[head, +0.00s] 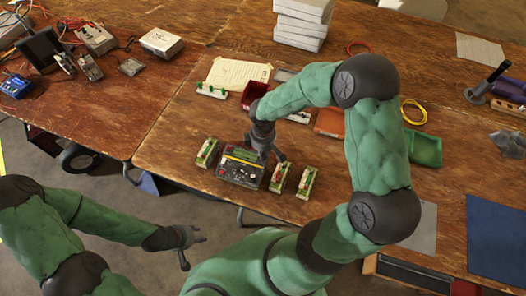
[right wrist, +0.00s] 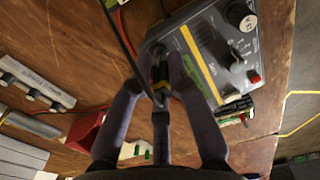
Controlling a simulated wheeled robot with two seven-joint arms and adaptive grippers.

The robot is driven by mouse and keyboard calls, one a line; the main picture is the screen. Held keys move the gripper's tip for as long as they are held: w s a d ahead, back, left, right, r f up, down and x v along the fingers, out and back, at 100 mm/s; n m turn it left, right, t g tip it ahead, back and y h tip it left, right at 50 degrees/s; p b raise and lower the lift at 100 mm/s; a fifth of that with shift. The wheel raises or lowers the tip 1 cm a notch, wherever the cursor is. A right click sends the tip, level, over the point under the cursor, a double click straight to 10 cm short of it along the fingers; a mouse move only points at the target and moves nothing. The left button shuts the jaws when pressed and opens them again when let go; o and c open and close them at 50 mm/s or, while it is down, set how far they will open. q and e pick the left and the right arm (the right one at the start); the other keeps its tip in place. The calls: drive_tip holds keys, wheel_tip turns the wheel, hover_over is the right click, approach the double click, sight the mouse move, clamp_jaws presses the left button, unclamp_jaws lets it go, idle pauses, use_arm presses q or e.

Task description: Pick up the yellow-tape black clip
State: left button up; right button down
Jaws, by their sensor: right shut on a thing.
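The black clip with yellow tape (right wrist: 161,74) is between the fingers of my right gripper (right wrist: 158,88), in the right wrist view. The fingers are shut on it, and a dark cable runs from near it toward the top of that view. Part of the clip is hidden by the fingers. In the head view my right gripper (head: 269,153) is over the top right part of the grey charger box (head: 238,179), and the clip cannot be made out there. My left gripper (head: 196,249) is empty, with its fingers spread, low in front of the table edge.
Green-and-white packs stand left (head: 207,152) and right (head: 306,183) of the charger. A red bin (head: 256,93), an orange tray (head: 329,122) and a green tray (head: 425,149) lie farther back.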

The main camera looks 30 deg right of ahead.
drive_tip(key=shift+r, duration=0.6)
wheel_tip(320, 180, up, 3)
drive_tip(key=shift+a+f+p, duration=0.1)
drive_tip(key=shift+f+p, duration=0.1)
drive_tip(key=shift+p, duration=0.55)
drive_tip(key=s+a+r+p, duration=0.3)
drive_tip(key=s+a+r, duration=0.6)
drive_tip(key=s, duration=0.1)
drive_tip(key=shift+s, duration=0.3)
drive_tip(key=shift+r, duration=0.1)
